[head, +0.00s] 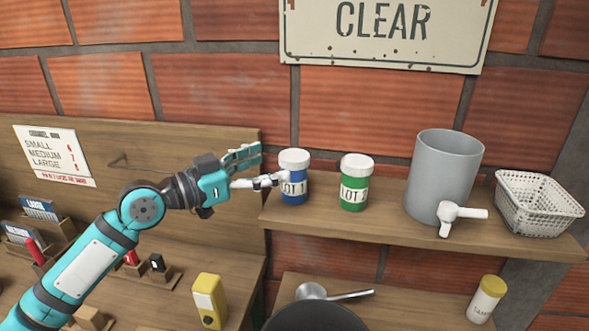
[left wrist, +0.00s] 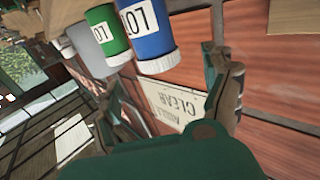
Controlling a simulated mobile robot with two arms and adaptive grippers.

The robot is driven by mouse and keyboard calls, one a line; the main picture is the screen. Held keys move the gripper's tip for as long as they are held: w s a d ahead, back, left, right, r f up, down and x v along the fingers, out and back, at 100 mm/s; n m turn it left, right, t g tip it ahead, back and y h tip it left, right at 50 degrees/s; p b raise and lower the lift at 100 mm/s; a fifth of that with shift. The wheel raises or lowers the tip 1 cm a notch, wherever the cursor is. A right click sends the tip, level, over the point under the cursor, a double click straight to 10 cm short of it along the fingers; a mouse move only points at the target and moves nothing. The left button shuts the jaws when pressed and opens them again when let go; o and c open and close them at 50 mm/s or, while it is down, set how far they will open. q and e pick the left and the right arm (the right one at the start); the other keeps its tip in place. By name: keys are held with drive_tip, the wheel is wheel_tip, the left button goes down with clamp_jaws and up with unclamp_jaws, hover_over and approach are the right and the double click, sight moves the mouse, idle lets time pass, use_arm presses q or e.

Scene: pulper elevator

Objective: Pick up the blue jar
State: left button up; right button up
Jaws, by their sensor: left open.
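The blue jar (head: 294,196), with a white lid and a "LOT 1" label, stands upright near the left end of the wooden shelf. My left gripper (head: 262,168) is open just left of it. One finger overlaps the jar's left side in the head view; I cannot tell whether it touches. In the left wrist view, the blue jar (left wrist: 138,28) appears upside down, just above the open left gripper (left wrist: 163,78). A green jar (head: 355,190), labelled like a second lot, stands to its right. My right gripper is not in view.
On the shelf (head: 390,228), a grey cylinder (head: 440,175) with a white spout and a white basket (head: 538,205) stand farther right. A brick wall is behind.

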sight(295, 155)
use_arm(q)
drive_tip(key=shift+w+d, duration=0.4)
drive_tip(key=shift+d, duration=0.15)
drive_tip(key=shift+w+d+r+p, duration=0.2)
drive_tip(key=shift+d+p, duration=0.1)
drive_tip(key=shift+p, duration=0.2)
drive_tip(key=p+x, duration=0.2)
drive_tip(key=x, duration=0.1)
drive_tip(key=shift+w+d+r, duration=0.1)
drive_tip(key=shift+d, duration=0.15)
drive_tip(key=shift+w+d+f+p, duration=0.2)
drive_tip(key=shift+w+d+p, duration=0.1)
drive_tip(key=shift+d, duration=0.2)
drive_tip(key=shift+a, duration=0.1)
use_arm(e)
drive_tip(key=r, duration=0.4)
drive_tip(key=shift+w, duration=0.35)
use_arm(q)
drive_tip(key=shift+c, duration=0.9)
clamp_jaws()
